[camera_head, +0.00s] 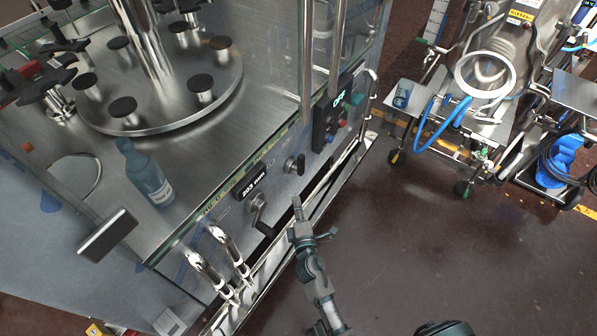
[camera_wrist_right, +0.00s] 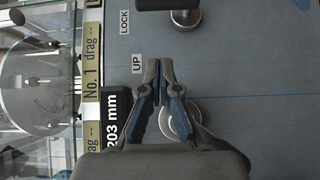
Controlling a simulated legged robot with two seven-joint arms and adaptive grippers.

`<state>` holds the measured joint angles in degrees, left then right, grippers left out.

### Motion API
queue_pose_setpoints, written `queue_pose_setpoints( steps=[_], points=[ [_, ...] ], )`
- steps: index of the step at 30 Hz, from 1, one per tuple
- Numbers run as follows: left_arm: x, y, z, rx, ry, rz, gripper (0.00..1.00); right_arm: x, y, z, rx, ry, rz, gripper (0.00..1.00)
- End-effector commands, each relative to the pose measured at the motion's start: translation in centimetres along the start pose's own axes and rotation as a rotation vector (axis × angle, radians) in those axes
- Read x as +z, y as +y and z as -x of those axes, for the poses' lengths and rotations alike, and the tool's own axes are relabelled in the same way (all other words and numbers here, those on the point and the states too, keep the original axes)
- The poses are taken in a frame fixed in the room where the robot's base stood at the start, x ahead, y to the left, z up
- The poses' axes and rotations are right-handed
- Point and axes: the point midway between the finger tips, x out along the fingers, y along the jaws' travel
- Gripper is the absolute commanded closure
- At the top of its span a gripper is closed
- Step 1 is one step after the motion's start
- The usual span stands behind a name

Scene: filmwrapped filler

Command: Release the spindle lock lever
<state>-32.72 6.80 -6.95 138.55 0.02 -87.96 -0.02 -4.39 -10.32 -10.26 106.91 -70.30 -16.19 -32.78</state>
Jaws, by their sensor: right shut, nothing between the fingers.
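The spindle lock lever (camera_head: 295,164) is a small black handle on the machine's front panel. In the right wrist view its dark bar and metal hub (camera_wrist_right: 186,18) show at the top edge beside the LOCK label (camera_wrist_right: 124,22), with part cut off. My right gripper (camera_head: 297,202) is shut and empty, in front of the panel and below the lever in the head view. In the wrist view its fingertips (camera_wrist_right: 159,64) meet beside the UP label, apart from the lever. My left gripper is not in view.
A crank handle (camera_head: 258,211) sits beside the 203 mm display (camera_head: 253,186); its round hub (camera_wrist_right: 179,121) is partly behind my fingers. Chrome bent pipes (camera_head: 208,270) and a rail run along the machine's front. A control box (camera_head: 331,118) sits farther along.

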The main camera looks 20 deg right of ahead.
Motion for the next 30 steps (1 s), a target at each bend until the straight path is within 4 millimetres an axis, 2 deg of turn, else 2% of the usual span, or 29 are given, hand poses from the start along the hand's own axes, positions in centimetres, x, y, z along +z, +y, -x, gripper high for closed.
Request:
queue_pose_setpoints(
  steps=[5,12,15,17,21,25,30],
  points=[
    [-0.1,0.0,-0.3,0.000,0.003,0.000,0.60,0.0,0.1,-2.8,0.002,0.000,0.000,1.00],
    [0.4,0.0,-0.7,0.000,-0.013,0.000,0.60,0.0,0.0,-8.1,0.001,0.000,-0.001,1.00],
    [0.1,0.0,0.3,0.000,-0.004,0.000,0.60,0.3,0.0,-9.9,0.000,-0.002,-0.001,1.00],
    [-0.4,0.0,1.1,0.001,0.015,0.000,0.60,1.2,0.1,-10.5,0.000,-0.001,0.001,1.00],
    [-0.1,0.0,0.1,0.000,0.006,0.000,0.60,2.3,0.1,-11.6,0.000,0.000,0.000,1.00],
    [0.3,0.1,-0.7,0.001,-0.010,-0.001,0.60,2.8,0.0,-12.1,0.000,0.000,-0.002,1.00],
    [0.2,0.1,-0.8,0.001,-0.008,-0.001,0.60,2.9,-0.1,-12.2,-0.001,0.000,-0.002,1.00]
  ],
)
